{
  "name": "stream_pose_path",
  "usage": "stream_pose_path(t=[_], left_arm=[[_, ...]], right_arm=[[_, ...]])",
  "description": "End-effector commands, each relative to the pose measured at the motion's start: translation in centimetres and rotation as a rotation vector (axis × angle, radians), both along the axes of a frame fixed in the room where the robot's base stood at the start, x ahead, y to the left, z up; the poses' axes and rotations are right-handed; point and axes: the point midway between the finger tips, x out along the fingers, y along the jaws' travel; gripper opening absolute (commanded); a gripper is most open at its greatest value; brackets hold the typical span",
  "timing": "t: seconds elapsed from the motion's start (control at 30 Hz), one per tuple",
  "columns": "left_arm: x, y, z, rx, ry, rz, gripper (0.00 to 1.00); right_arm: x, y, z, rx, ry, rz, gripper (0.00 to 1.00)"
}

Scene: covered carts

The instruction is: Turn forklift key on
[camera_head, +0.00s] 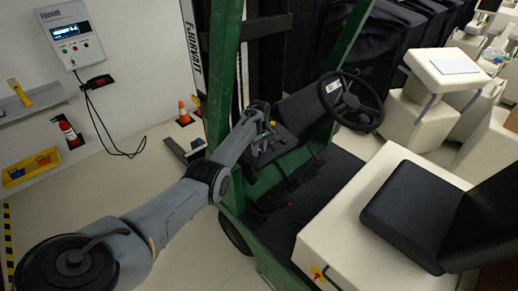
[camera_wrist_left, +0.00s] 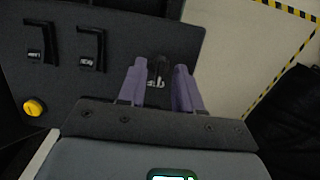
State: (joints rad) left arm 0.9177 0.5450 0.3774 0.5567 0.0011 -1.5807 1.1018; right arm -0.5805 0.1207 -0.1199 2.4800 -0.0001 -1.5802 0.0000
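The green forklift (camera_head: 225,75) stands in front of me, and my left arm reaches to its dark dash panel, left of the steering wheel (camera_head: 352,100). In the left wrist view my left gripper (camera_wrist_left: 159,66) is open, its two purple fingers apart over the panel (camera_wrist_left: 70,75). A small dark upright piece (camera_wrist_left: 159,72), possibly the key, shows in the gap between the fingers. I cannot tell if either finger touches it or which way it is turned. In the head view the left gripper (camera_head: 262,132) is small and dark. My right gripper is not in view.
Two black labelled levers (camera_wrist_left: 90,48) and a yellow knob (camera_wrist_left: 35,107) are on the panel, left of the fingers. The forklift's black seat (camera_head: 410,200) is at the right. A wall charger box (camera_head: 73,38) with a hanging cable is at the left.

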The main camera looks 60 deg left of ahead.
Motion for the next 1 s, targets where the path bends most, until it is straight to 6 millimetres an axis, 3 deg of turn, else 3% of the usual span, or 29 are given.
stream_pose_path(t=[0.1, 0.33, 0.77, 1.0], left_arm=[[0.0, 0.0, 0.0, 0.000, 0.000, 0.000, 0.33], [0.0, 0.0, 0.0, 0.000, 0.000, 0.000, 0.00], [0.0, 0.0, -0.1, -0.002, 0.009, -0.034, 0.00], [0.1, 0.1, -0.2, -0.007, 0.035, -0.161, 0.00]], right_arm=[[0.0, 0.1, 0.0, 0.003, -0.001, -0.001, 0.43], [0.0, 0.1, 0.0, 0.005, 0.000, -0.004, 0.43], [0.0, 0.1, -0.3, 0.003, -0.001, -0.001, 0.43], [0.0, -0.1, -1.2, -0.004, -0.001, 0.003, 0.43]])
